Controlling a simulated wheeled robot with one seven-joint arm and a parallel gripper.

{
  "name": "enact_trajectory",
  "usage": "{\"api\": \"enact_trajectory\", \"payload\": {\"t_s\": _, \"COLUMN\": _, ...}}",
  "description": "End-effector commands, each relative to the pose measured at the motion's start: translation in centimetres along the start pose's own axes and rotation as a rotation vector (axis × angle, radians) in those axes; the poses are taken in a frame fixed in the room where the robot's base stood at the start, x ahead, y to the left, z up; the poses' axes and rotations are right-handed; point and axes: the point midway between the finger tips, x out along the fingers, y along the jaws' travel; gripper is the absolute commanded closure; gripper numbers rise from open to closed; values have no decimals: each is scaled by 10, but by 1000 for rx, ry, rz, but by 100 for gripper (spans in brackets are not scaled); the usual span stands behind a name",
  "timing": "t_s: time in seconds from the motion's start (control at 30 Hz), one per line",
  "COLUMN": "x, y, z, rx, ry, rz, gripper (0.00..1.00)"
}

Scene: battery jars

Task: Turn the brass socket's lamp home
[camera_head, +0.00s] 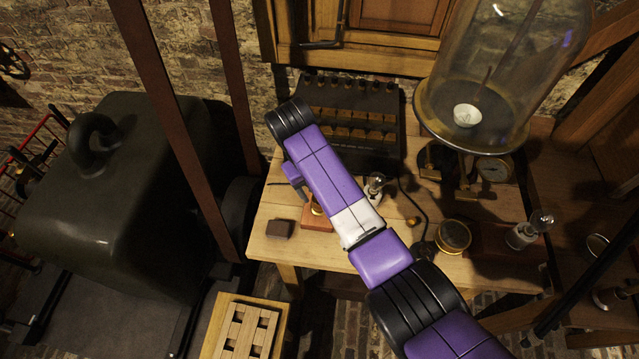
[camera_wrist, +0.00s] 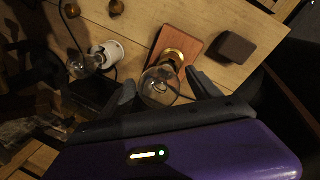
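The brass socket (camera_wrist: 174,57) stands on a reddish wooden base (camera_wrist: 182,37) in the wrist view, with a clear glass lamp (camera_wrist: 160,87) in it. My gripper (camera_wrist: 161,79) is open, with one dark finger on each side of the lamp's glass. Whether either finger touches the glass I cannot tell. In the head view, the wooden base (camera_head: 320,224) and a bit of brass show beside my purple arm, which hides the lamp and my fingers.
A white socket with a clear lamp (camera_wrist: 84,65) stands left of my fingers in the wrist view; it also shows in the head view (camera_head: 375,181). A dark block (camera_head: 280,229) lies near the bench's front edge. A glass dome (camera_head: 505,70) stands at the back right.

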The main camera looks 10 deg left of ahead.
Motion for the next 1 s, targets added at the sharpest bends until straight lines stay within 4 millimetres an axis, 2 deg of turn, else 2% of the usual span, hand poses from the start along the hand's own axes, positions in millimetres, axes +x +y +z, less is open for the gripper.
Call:
{"api": "enact_trajectory", "payload": {"t_s": 0.17, "x": -1, "y": 0, "z": 0, "rx": -1, "ry": 1, "rz": 0, "gripper": 28}}
{"api": "enact_trajectory", "payload": {"t_s": 0.27, "x": -9, "y": 0, "z": -1, "rx": -1, "ry": 3, "rz": 0, "gripper": 28}}
{"api": "enact_trajectory", "payload": {"t_s": 0.6, "x": -61, "y": -1, "z": -1, "rx": -1, "ry": 3, "rz": 0, "gripper": 28}}
{"api": "enact_trajectory", "payload": {"t_s": 0.7, "x": -71, "y": -1, "z": -1, "rx": -1, "ry": 2, "rz": 0, "gripper": 28}}
{"api": "enact_trajectory", "payload": {"t_s": 1.0, "x": -78, "y": 0, "z": 0, "rx": -1, "ry": 0, "rz": 0, "gripper": 28}}
